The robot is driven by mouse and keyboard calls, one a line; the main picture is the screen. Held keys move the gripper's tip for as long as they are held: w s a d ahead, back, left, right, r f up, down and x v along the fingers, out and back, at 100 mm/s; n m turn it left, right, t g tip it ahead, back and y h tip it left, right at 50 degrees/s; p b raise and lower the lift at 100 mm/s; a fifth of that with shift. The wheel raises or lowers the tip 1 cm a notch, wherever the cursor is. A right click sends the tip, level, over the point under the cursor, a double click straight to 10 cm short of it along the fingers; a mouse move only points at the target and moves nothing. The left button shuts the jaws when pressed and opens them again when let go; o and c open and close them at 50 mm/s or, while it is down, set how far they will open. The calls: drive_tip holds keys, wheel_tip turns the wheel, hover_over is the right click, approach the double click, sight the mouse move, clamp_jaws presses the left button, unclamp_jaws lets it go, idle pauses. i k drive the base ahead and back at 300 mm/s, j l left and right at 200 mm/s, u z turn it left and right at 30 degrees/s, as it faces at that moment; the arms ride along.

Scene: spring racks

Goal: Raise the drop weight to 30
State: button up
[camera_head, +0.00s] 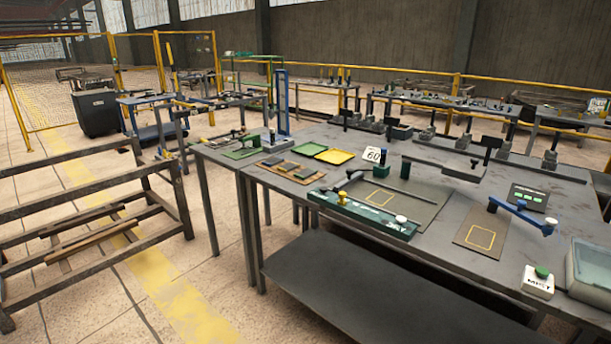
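A tall, narrow blue upright (283,103) stands on a grey base at the far left end of the work tables. It looks like the drop weight's guide. The weight itself and any scale marks are too small to tell, so I cannot read its height. My gripper is not in view.
A dark slatted rack (90,215) stands left. Floor between is clear.

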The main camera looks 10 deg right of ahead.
sight(271, 112)
drive_tip(key=i+j+u, duration=0.3)
drive_tip(key=i, duration=0.2)
drive_tip(key=i+j+u, duration=0.2)
drive_tip(key=i+u, duration=0.15)
drive_tip(key=i, duration=0.15)
drive_tip(key=i+j+u, duration=0.1)
drive_tip(key=i+u, duration=0.2)
drive_tip(key=i, duration=0.2)
drive_tip(key=i+z, duration=0.2)
drive_tip(key=i, duration=0.25)
drive_tip(key=i+j+z, duration=0.15)
drive_tip(key=i, duration=0.25)
drive_tip(key=i+j+z, duration=0.2)
drive_tip(key=i, duration=0.25)
drive_tip(key=i+j+z, duration=0.15)
drive_tip(key=i, duration=0.25)
drive_tip(key=j, duration=0.1)
